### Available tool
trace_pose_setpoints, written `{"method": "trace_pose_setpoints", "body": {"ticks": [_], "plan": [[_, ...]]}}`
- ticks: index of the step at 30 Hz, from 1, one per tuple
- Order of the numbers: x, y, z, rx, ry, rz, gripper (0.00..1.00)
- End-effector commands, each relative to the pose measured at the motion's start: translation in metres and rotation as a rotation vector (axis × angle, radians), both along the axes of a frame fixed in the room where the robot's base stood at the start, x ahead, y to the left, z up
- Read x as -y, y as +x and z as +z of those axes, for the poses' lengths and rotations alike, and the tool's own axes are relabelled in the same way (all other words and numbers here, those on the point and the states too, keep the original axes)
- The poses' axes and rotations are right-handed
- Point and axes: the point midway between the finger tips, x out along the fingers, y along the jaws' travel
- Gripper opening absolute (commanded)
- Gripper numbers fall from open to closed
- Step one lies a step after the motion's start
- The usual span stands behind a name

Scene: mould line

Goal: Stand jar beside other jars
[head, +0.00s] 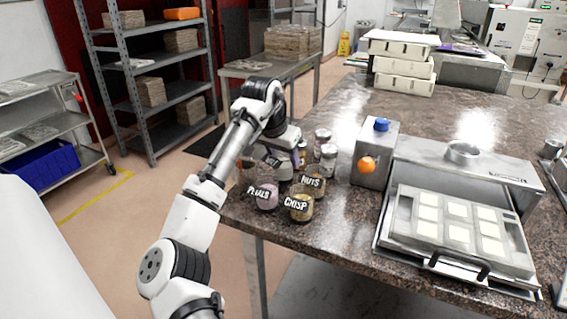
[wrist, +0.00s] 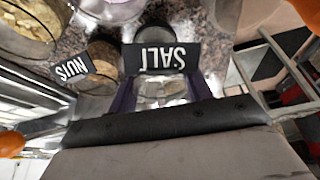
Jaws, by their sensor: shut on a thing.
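The jar labelled SALT (wrist: 160,90) is between the two fingers of my gripper (wrist: 163,92) in the wrist view, and they are shut on it. In the head view my gripper (head: 285,165) is over the table's left corner. My arm and gripper hide most of the held jar there; whether its base touches the table cannot be told. Beside it stand open glass jars: one labelled like PEARLS (head: 265,196), one labelled CRISP (head: 299,207) and one labelled NUTS (head: 314,185). The NUTS jar also shows in the wrist view (wrist: 103,55).
Lidded jars (head: 328,156) stand just right of my gripper. A metal box with blue and orange knobs (head: 373,155) and a machine with a mould tray (head: 460,225) stand further right. The table's left edge is close.

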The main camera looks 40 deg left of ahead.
Motion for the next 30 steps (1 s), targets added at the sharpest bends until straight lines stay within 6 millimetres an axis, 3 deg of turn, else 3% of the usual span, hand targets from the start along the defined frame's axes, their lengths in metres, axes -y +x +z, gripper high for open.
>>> {"method": "trace_pose_setpoints", "body": {"ticks": [4, 15, 16, 21, 30], "plan": [[0.0, -0.001, -0.02, -0.001, 0.0, 0.001, 0.25], [0.0, 0.0, -0.026, 0.0, -0.002, 0.0, 0.25], [0.0, 0.0, -0.026, 0.0, -0.002, 0.0, 0.51], [0.0, 0.0, -0.026, 0.0, -0.001, 0.001, 0.72], [0.0, 0.0, -0.024, 0.0, 0.001, 0.001, 0.72]]}}
